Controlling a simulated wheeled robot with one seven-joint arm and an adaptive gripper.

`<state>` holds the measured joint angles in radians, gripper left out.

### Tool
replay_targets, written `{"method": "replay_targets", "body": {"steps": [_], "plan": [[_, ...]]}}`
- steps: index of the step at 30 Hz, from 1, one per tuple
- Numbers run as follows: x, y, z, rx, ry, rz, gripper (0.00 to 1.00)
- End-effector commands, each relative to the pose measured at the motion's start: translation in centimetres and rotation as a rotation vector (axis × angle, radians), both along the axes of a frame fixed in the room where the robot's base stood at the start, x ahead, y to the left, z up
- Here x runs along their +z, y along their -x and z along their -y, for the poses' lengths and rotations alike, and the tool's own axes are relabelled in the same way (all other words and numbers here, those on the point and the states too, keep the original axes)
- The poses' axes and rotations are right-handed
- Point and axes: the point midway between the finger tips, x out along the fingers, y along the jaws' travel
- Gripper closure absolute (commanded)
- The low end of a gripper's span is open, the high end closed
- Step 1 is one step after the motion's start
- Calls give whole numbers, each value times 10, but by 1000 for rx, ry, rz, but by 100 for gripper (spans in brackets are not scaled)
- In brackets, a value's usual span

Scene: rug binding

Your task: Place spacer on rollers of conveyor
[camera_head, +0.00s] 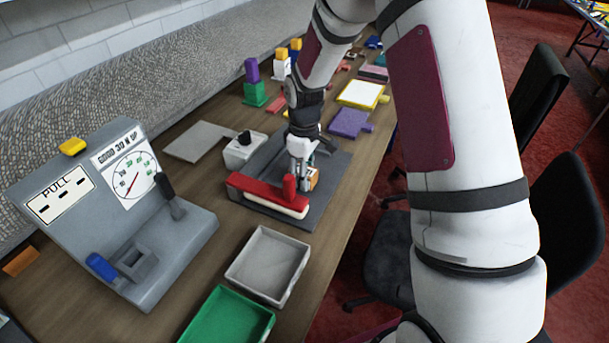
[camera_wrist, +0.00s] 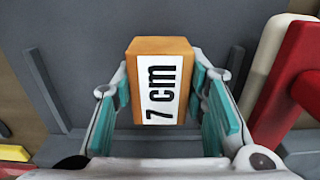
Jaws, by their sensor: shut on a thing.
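An orange block labelled "7 cm", which looks like the spacer (camera_wrist: 144,51), stands upright between the teal pads of my gripper (camera_wrist: 163,100). My gripper is shut on it. In the head view the spacer (camera_head: 313,180) is partly hidden by my gripper (camera_head: 302,172), low over a dark grey plate (camera_head: 333,165). I cannot tell whether the spacer touches the plate. No rollers can be made out clearly; a red bar with a cream rounded strip (camera_head: 275,204) lies along the plate's near side. The red bar (camera_wrist: 300,80) and the strip also show at right in the wrist view.
A white tray (camera_head: 242,274) and a green tray (camera_head: 192,330) stand in front of the plate. A grey gauge stand (camera_head: 190,235) with levers is at left. A white box with a black knob (camera_head: 233,153) adjoins the plate. Coloured blocks lie farther back.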

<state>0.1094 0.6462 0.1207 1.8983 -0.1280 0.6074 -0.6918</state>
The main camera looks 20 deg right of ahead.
Motion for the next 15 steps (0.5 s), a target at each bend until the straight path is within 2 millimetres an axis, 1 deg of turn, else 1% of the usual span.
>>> {"method": "replay_targets", "body": {"steps": [3, 15], "plan": [[-9, 0, 0, 1, -1, 2, 89], [-14, -1, 0, 1, -1, 2, 89]]}}
